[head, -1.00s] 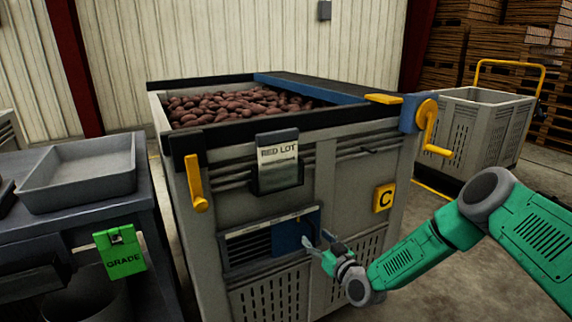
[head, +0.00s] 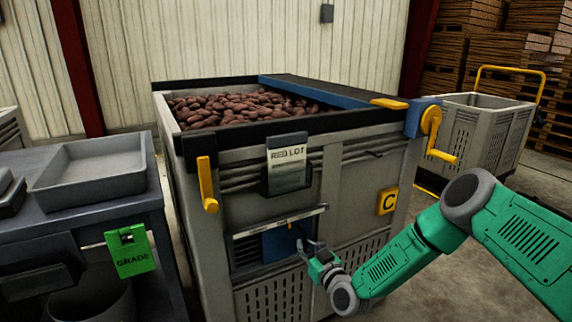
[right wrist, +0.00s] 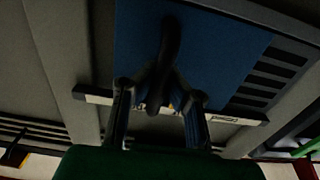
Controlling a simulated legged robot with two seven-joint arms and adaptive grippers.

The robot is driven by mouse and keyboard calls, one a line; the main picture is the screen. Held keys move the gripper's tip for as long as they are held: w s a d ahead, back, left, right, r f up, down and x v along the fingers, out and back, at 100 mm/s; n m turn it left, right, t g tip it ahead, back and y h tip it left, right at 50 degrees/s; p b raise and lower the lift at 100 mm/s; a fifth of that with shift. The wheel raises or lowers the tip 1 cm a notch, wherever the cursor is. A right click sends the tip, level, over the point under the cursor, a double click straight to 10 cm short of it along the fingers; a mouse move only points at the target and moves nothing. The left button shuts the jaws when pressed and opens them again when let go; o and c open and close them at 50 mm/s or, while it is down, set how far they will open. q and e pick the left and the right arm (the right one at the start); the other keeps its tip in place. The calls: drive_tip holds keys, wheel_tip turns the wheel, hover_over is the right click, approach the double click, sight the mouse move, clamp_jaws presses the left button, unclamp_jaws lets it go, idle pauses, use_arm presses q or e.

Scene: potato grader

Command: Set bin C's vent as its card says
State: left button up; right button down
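Bin C (head: 334,185) is a grey crate of reddish potatoes (head: 240,105) with a yellow C plate (head: 387,201). Its card (head: 287,165) reads "RED LOT"; smaller print is too small to read. Low on its front is the vent (head: 247,250), with dark slots at left and a blue slide (head: 279,242) covering part of it. My right gripper (head: 311,246) is at the slide. In the right wrist view, its fingers (right wrist: 160,100) close in around the dark handle (right wrist: 170,45) on the blue slide (right wrist: 220,50). My left gripper is out of view.
A dark bench with a grey tray (head: 90,168) and a green GRADE tag (head: 130,251) stands close at left. Another grey crate (head: 480,135) stands behind at right. Open floor lies at right.

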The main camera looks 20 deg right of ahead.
sight(270, 247)
drive_tip(key=shift+s+a+f, duration=0.15)
drive_tip(key=shift+a, duration=0.2)
drive_tip(key=shift+s+a+f, duration=0.1)
drive_tip(key=shift+a+f, duration=0.05)
drive_tip(key=shift+a, duration=0.55)
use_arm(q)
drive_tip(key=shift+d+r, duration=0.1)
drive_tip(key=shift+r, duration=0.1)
use_arm(e)
drive_tip(key=shift+s+a, duration=0.1)
drive_tip(key=shift+a, duration=0.55)
drive_tip(key=shift+s+a+f, duration=0.1)
drive_tip(key=shift+a, duration=0.55)
use_arm(q)
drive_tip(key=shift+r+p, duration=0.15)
drive_tip(key=shift+p, duration=0.15)
use_arm(e)
drive_tip(key=shift+s+a, duration=0.2)
drive_tip(key=shift+a, duration=1.95)
drive_tip(key=c, duration=0.9)
unclamp_jaws()
drive_tip(key=shift+d, duration=0.1)
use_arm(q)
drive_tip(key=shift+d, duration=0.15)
use_arm(e)
drive_tip(key=shift+w+r, duration=0.1)
drive_tip(key=shift+r, duration=0.1)
